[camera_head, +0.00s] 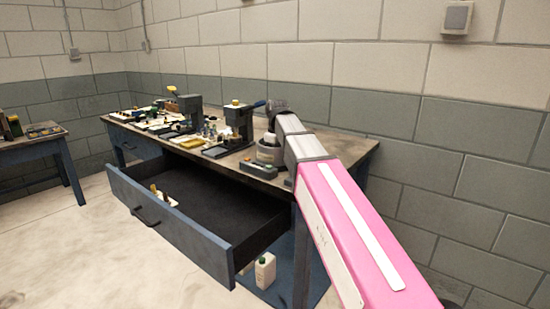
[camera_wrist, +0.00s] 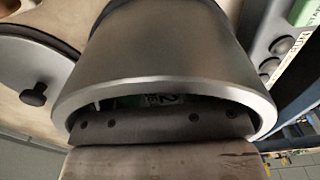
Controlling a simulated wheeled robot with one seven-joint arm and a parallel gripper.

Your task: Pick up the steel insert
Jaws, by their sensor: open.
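I cannot single out the steel insert for certain in either view. My gripper (camera_head: 277,106) is at the end of my pink arm, over the right part of the workbench (camera_head: 325,143), just above a round grey pot (camera_head: 270,152). Its fingertips are hidden in the head view. In the wrist view a big brushed-metal round body (camera_wrist: 165,50) fills the middle, with a dark opening under its rim. A little green and a label show inside. A screwed plate and a brown block cover the bottom; I cannot tell whether they are finger parts.
A low grey tray (camera_head: 257,176) sits at the bench's front edge. A dark press (camera_head: 237,122) and several small parts stand left of the pot. The drawer (camera_head: 180,232) is pulled out. A silver lid (camera_wrist: 30,75) with a black knob lies left in the wrist view.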

